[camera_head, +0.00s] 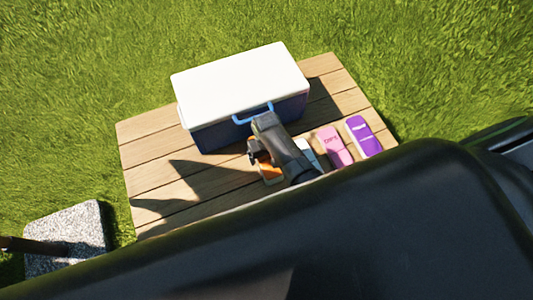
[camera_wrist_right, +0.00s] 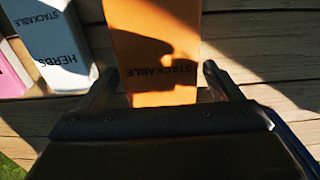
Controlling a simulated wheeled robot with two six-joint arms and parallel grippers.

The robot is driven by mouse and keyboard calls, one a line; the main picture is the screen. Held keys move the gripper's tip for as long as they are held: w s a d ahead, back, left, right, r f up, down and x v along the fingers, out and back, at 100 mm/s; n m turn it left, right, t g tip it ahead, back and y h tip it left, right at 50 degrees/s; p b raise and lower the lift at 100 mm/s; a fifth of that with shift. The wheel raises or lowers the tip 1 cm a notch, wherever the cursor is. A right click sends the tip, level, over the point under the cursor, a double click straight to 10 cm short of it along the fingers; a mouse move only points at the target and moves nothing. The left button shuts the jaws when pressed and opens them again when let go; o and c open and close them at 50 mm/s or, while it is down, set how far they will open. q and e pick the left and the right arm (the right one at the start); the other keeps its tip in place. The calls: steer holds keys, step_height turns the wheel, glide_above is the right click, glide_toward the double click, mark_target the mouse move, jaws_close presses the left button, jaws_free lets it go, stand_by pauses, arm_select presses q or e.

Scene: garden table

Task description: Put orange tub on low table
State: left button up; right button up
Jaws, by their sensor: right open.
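The orange tub (camera_wrist_right: 155,50) lies in the right wrist view between the open fingers of my right gripper (camera_wrist_right: 155,85). It has the word "STACKABLE" on it. In the head view only a part of the orange tub (camera_head: 266,168) shows, beside and below my right gripper (camera_head: 254,150). The gripper is open, and I cannot tell whether a finger touches the tub. The tub rests on the wooden slatted table (camera_head: 150,150), the only table in view. My left gripper is not in view.
A white-lidded blue cooler (camera_head: 240,82) with a blue handle stands at the back of the table. A white tub (camera_wrist_right: 55,40) marked "HERBS", a pink tub (camera_head: 333,146) and a purple tub (camera_head: 362,136) are to the right in the head view. A stone block (camera_head: 80,228) is on the grass.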

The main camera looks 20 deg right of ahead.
steer(key=shift+r, duration=0.55)
step_height(320, 180, up, 11)
steer(key=p, duration=0.2)
steer(key=shift+p, duration=0.4)
steer(key=shift+r, duration=0.1)
